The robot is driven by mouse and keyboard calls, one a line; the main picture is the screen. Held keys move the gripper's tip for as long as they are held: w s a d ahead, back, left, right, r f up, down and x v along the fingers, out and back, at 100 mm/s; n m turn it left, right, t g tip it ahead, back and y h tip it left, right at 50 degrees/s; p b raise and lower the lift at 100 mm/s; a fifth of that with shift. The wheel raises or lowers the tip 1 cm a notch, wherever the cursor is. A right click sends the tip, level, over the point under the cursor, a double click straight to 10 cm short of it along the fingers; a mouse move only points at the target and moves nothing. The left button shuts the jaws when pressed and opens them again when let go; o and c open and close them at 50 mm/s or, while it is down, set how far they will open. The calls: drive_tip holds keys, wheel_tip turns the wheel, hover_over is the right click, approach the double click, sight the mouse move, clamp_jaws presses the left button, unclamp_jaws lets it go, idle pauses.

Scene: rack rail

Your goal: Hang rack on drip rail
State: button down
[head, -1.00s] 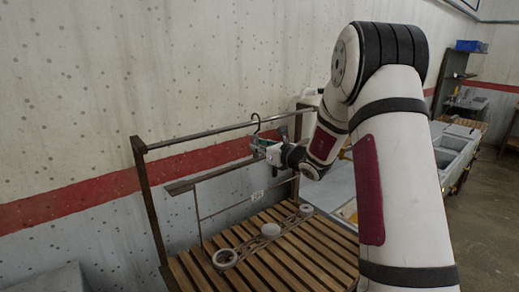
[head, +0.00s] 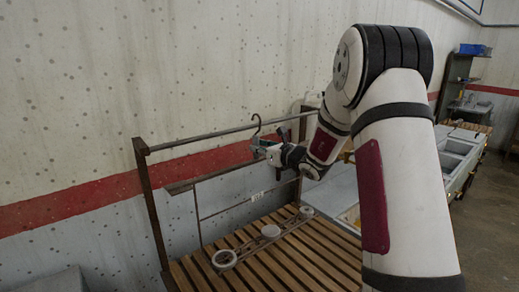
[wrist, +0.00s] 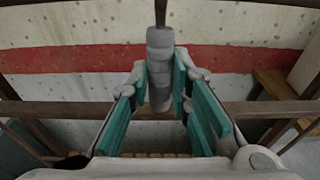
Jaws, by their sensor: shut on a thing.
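My gripper (head: 268,149) is shut on a grey grip (wrist: 160,62) with a dark rod rising from it in the wrist view, between teal finger pads. In the head view a dark hook (head: 256,122) stands up from the gripper. The hook overlaps the upper drip rail (head: 205,136) in the picture; I cannot tell whether it is over the rail or touching it. Below it, a thin frame (head: 228,209) with a small white tag spans the stand. How the held hook joins the rest of the rack is hidden by the gripper.
A slatted wooden bench (head: 305,254) lies below the rail. A dark post (head: 150,205) carries the rail's left end. The spotted wall (head: 150,70) is close behind. Sinks (head: 455,155) stand at the right.

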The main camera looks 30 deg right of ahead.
drive_tip(key=shift+w+r, duration=0.1)
drive_tip(key=shift+w, duration=0.1)
drive_tip(key=shift+b+x, duration=0.7)
drive_tip(key=shift+x, duration=0.15)
